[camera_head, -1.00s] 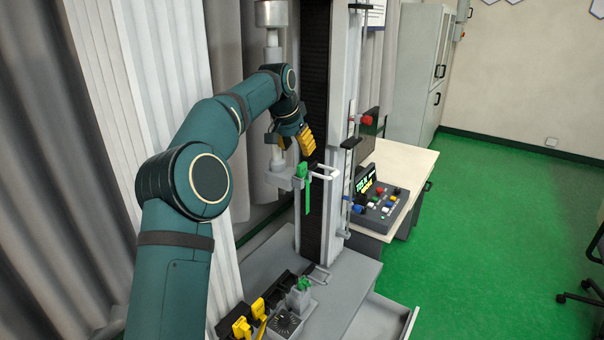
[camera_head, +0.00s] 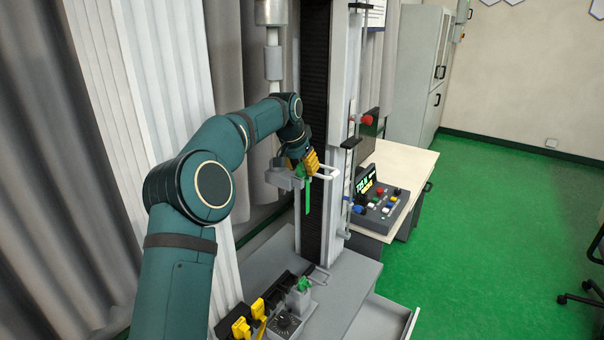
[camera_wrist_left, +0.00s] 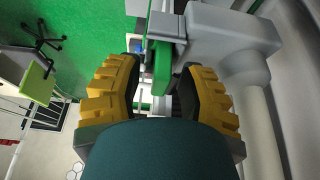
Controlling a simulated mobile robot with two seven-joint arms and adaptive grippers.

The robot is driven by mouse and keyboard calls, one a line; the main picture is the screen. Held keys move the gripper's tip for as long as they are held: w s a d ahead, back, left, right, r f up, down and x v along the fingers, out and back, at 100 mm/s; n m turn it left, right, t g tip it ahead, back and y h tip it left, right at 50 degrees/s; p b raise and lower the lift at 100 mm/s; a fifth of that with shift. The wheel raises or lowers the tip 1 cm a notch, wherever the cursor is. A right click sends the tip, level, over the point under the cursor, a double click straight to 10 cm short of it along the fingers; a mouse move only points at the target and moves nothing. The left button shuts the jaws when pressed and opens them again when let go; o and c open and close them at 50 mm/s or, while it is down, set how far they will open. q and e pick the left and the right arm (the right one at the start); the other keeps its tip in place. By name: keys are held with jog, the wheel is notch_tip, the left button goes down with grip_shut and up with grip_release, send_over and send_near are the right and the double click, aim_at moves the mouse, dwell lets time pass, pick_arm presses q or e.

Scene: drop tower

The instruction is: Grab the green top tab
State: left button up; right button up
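The green top tab (camera_wrist_left: 162,66) shows between the two yellow fingers of my left gripper (camera_wrist_left: 160,72) in the left wrist view. The fingers are apart, with a gap on each side of the tab. In the head view my left gripper (camera_head: 306,162) is at the grey upper holder (camera_head: 284,179) on the tower and hides the upper part of the tab. A green strip (camera_head: 308,196) hangs below it. A lower green tab (camera_head: 304,285) sits on the grey lower fixture. My right gripper is not in view.
The tower's dark column (camera_head: 313,100) stands right behind the gripper, with a white wire handle (camera_head: 327,172) beside it. A control box (camera_head: 378,206) with coloured buttons sits on a side table. Yellow and black tools (camera_head: 243,326) lie on the base. Green floor is open at right.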

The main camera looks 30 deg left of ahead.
pick_arm(q)
grip_shut()
jog(key=shift+r, duration=0.15)
